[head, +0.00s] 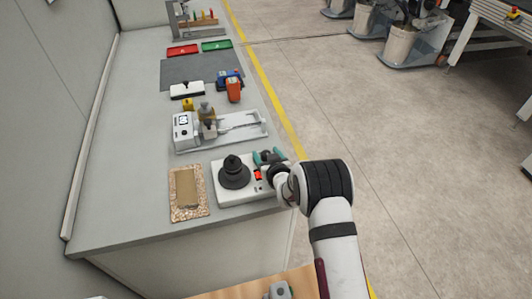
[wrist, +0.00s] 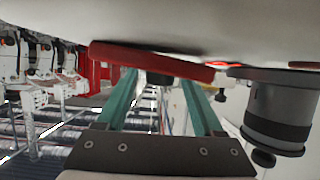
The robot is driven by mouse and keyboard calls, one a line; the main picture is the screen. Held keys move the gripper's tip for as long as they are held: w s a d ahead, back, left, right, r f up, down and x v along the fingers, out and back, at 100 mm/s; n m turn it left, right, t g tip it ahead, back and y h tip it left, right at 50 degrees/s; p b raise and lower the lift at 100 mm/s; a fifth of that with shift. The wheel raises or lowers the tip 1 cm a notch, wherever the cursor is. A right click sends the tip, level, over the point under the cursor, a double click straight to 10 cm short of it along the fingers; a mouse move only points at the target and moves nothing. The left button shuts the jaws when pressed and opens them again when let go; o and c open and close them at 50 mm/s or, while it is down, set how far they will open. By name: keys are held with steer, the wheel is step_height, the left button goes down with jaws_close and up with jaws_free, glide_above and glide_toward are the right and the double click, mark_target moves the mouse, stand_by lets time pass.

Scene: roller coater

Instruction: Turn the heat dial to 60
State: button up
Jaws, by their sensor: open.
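A white hot-plate-like unit (head: 228,194) stands near the front end of the bench, with a stepped black round piece (head: 234,172) on top and a small red part (head: 257,175) on its right side. My gripper (head: 268,157) is at the unit's right rear, its teal fingers apart. In the wrist view my gripper (wrist: 158,88) shows both fingers, with a red bar (wrist: 150,60) across their tips and a small dark piece (wrist: 160,77) between them. I cannot tell whether they touch it. A grey-black cylinder (wrist: 280,110) is at right. No dial marks or 60 are readable.
A tan framed tray (head: 187,212) lies left of the unit. Behind stand a white instrument with a display (head: 183,130) and an orange item (head: 233,90). Farther back are red (head: 183,50) and green (head: 216,45) trays. Open floor lies right of the bench.

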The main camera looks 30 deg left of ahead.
steer(key=shift+w+a+f, duration=0.1)
steer(key=shift+w+a, duration=0.05)
jaws_close()
steer(key=shift+a+m+t+h, duration=0.15)
steer(key=shift+m+t+h, duration=1.05)
steer(key=shift+m+h, duration=0.45)
steer(key=shift+m+t+h, duration=0.3)
steer(key=shift+m+h, duration=0.45)
jaws_free()
